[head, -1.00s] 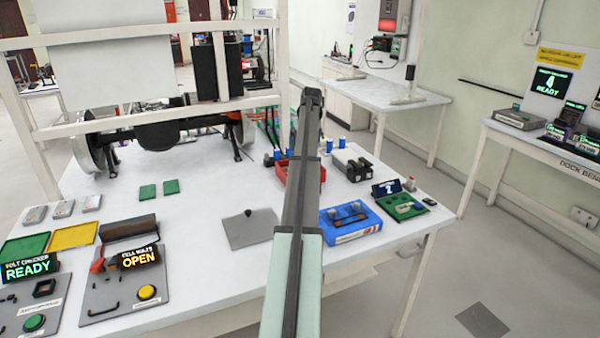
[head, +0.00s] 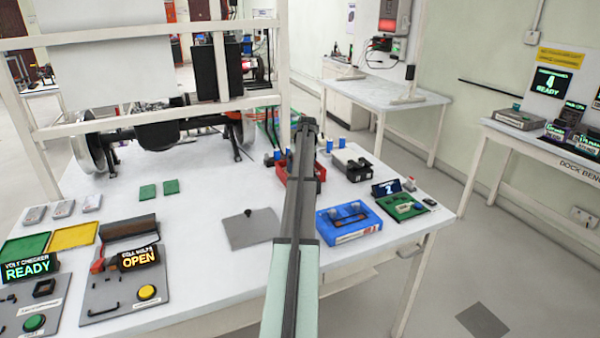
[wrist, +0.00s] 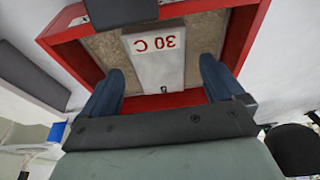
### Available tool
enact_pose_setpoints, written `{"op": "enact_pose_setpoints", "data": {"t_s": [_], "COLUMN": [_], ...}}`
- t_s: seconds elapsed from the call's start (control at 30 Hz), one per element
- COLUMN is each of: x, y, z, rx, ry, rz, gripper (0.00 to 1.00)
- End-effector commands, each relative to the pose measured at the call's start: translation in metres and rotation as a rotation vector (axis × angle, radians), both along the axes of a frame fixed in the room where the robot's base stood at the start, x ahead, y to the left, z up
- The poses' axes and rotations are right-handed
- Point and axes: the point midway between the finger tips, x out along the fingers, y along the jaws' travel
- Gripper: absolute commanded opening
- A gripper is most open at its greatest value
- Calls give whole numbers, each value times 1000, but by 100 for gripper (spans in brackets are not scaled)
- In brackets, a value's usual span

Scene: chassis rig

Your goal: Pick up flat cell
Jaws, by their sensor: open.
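A flat pale grey cell (wrist: 155,42) marked "30 C" in red, upside down in the picture, lies in a red tray (wrist: 228,93) with a tan floor in the wrist view. My gripper (wrist: 163,70) is open, with its blue fingers apart on the left and right of the cell's near part. I see no clear contact, and the height of the fingertips over the tray is hard to tell. In the head view the red tray (head: 281,172) is partly hidden behind my arm, and the cell and fingers are hidden there.
Blue cylinders (head: 329,144) and a black-and-grey device (head: 352,163) stand near the tray. A blue case (head: 347,222) lies to the right. A grey plate (head: 252,229) lies left of my arm. Three grey flat pieces (head: 62,208) lie at the left.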

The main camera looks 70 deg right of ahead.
Motion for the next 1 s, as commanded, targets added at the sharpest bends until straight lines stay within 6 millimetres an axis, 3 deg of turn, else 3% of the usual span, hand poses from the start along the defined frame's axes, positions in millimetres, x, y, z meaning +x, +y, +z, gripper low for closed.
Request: {"op": "enact_pose_setpoints", "data": {"t_s": [0.3, 1.0], "x": [1, 1], "y": [-2, -2], "z": [-8, -7], "rx": [-1, 0], "ry": [-1, 0], "rz": [0, 0], "gripper": [94, 28]}}
